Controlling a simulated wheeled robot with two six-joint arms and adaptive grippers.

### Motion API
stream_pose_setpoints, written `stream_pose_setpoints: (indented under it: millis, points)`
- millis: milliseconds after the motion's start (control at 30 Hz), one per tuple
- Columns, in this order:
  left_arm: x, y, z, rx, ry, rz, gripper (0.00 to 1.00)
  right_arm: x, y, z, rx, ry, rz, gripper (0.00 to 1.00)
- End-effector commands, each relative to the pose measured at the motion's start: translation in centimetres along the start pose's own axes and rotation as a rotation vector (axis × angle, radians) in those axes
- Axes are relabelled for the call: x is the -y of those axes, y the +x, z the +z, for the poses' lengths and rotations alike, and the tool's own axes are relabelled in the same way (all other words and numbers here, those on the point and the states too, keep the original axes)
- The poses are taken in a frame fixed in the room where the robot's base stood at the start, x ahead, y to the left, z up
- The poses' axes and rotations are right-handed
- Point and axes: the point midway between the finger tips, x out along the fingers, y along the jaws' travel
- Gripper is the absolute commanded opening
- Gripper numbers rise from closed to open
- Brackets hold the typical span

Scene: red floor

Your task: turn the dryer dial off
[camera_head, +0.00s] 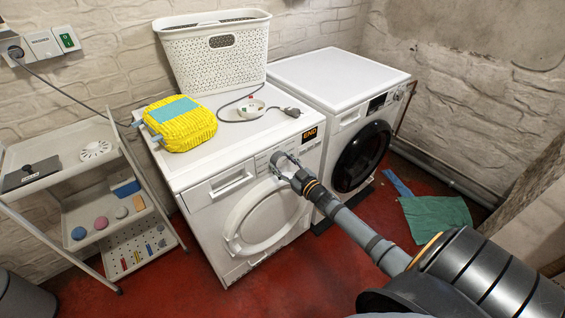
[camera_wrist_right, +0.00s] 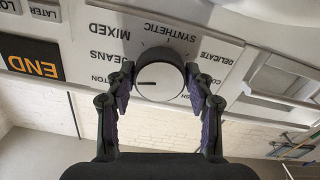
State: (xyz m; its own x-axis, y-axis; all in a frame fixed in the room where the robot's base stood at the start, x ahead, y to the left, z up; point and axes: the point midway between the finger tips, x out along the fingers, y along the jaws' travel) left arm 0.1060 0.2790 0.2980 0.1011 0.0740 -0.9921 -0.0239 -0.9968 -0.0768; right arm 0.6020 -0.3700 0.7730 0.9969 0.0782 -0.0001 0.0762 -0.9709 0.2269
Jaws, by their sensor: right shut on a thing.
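The dryer (camera_head: 190,185) is the white machine at left with a round door and a lit END display (camera_head: 309,134). My right gripper (camera_head: 279,160) is at its front panel in the head view and hides the dial there. In the right wrist view the round dial (camera_wrist_right: 160,75) has a white face and dark rim, with a short black mark pointing left, towards a partly hidden label ending in "TON". Around it are labels such as MIXED, SYNTHETIC, JEANS and DELICATE, upside down. My right gripper (camera_wrist_right: 161,84) is shut on the dial, one finger on each side. My left gripper is not in view.
A white basket (camera_head: 213,55), a yellow cloth bundle (camera_head: 180,122) and a power strip with a plug (camera_head: 251,108) are on the dryer top. A second washer (camera_head: 340,75) stands at right. A shelf cart (camera_head: 62,140) is at left. A green cloth (camera_head: 436,217) lies on the red floor.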

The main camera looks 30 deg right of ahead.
Motion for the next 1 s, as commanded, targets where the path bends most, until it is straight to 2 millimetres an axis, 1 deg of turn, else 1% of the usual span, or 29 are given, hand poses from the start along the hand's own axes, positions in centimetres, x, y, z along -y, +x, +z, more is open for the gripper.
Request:
stream_pose_setpoints:
  millis: [100, 400, 1000]
  points:
    - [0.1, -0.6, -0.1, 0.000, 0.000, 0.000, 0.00, -0.1, 0.0, -0.3, -0.001, -0.105, 0.000, 0.22]
    - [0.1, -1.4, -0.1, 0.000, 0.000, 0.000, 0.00, -0.1, 0.0, -0.2, -0.001, -0.393, 0.000, 0.22]
    - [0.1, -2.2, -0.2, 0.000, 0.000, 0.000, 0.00, -0.2, 0.0, -0.2, 0.000, -0.957, 0.000, 0.22]
